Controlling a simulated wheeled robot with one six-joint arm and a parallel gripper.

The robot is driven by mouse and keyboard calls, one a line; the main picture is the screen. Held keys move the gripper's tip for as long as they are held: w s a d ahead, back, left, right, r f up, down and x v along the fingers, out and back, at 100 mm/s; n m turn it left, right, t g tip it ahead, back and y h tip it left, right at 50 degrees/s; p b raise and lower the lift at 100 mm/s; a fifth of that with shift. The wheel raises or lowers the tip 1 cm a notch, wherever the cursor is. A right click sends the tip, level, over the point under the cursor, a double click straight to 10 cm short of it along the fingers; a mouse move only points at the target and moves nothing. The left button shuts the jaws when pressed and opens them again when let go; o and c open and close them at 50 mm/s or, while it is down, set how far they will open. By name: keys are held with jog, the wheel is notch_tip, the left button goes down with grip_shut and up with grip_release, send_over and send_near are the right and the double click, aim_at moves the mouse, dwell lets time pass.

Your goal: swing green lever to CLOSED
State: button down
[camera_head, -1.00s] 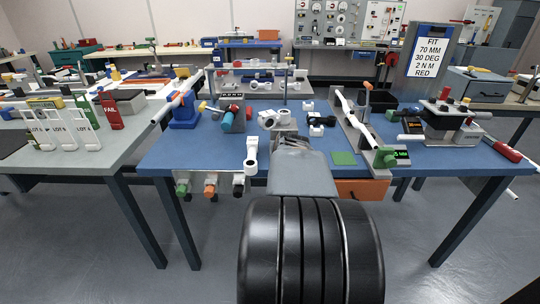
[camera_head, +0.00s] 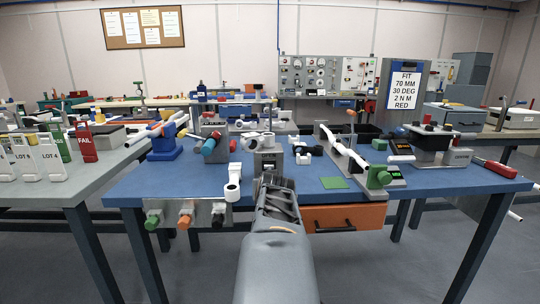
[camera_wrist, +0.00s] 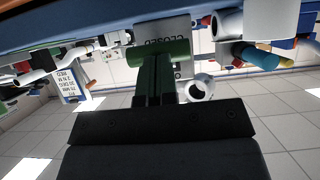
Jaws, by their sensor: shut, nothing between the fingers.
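The green lever (camera_wrist: 174,48) shows in the wrist view as a short green bar lying across the picture in front of a grey plate with the word CLOSED (camera_wrist: 165,28). This view is upside down. My gripper (camera_wrist: 154,60) is shut and empty, with its dark fingertips at the green bar. I cannot tell whether they touch it. In the head view my gripper (camera_head: 273,184) points forward at the table's front edge, in front of a grey fixture (camera_head: 268,158). The green lever is not clearly visible there, likely hidden behind my gripper.
A white elbow pipe (camera_head: 233,183) stands just left of my gripper and shows in the wrist view (camera_wrist: 199,88). An orange drawer (camera_head: 345,217) is under the blue table (camera_head: 300,180) to the right. Green and orange knobs (camera_head: 185,214) hang at the front left. A green square (camera_head: 334,183) lies flat.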

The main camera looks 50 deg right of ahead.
jog(key=shift+r, duration=0.2)
jog(key=shift+r+p, duration=0.6)
jog(key=shift+r, duration=0.05)
jog(key=p+v, duration=0.1)
jog(key=v, duration=0.6)
jog(key=shift+s+a+p, duration=0.15)
jog(key=shift+p, duration=0.2)
jog(key=shift+r, duration=0.15)
jog(key=w+a+r+n+g+y+p, duration=0.1)
jog(key=w+a+r+n+y+p, duration=0.15)
jog(key=a+p, duration=0.5)
jog(key=w+a+r+n+y+p, duration=0.1)
jog(key=w+a+r+y+p, duration=0.3)
jog(key=p, duration=0.6)
jog(key=s+a+r+n+g+y+p, duration=0.1)
jog(key=s+a+r+n+p, duration=0.1)
jog(key=a+p, duration=0.4)
jog(key=s+a+r+n+g+y+p, duration=0.2)
jog(key=a+p, duration=0.4)
jog(key=a, duration=0.6)
jog(key=r+n, duration=0.1)
jog(key=n, duration=0.1)
jog(key=shift+s+a+n, duration=0.15)
jog(key=shift+s+n, duration=0.15)
jog(key=shift+n, duration=0.05)
